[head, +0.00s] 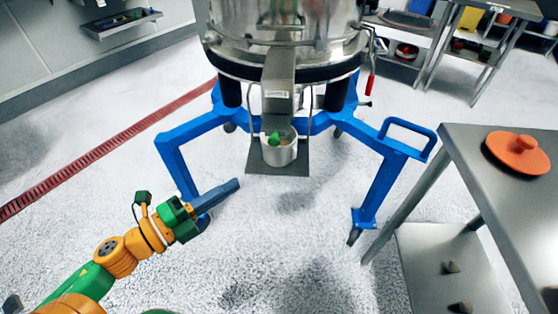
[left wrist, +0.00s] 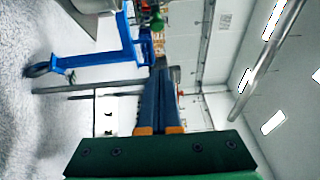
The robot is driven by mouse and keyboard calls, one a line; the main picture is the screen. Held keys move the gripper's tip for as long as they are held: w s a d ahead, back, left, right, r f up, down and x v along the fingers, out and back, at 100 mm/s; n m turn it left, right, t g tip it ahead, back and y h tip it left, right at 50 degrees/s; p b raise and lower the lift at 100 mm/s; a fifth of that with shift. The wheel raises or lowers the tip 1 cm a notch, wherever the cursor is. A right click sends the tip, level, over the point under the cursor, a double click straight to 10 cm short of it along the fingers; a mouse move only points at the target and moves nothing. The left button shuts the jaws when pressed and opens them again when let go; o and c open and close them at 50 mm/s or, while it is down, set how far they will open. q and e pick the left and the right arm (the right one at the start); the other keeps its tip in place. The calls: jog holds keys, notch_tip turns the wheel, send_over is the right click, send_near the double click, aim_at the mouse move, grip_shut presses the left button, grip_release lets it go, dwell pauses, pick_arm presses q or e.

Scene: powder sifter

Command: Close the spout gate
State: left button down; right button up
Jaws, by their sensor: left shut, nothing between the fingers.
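The steel sifter (head: 285,25) stands on a blue frame, and its grey spout (head: 278,78) slopes down at the front. Below the spout a white pot (head: 279,155) sits on a grey plate (head: 278,169). A small green part (head: 275,138) shows at the pot's mouth; I cannot tell whether it belongs to the gate. The gate's position is not clear. My left gripper (head: 236,185) is shut and empty, apart from the pot, below and left of it. Its closed blue fingers also show in the left wrist view (left wrist: 160,75). My right gripper is out of view.
The blue frame (head: 185,135) has legs on both sides of the spout. A steel table (head: 475,150) with an orange lid (head: 518,152) stands at right. A red floor drain (head: 105,150) runs at left. The floor before the sifter is clear.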

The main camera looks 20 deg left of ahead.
pick_arm(q)
send_near(278, 142)
jog(key=d, duration=0.3)
jog(key=shift+w+d+f+p, duration=0.1)
jog(key=shift+w+p, duration=0.1)
jog(key=shift+w, duration=1)
jog(key=shift+w+d+p, duration=0.1)
jog(key=shift+w+p, duration=0.1)
jog(key=shift+w, duration=1.05)
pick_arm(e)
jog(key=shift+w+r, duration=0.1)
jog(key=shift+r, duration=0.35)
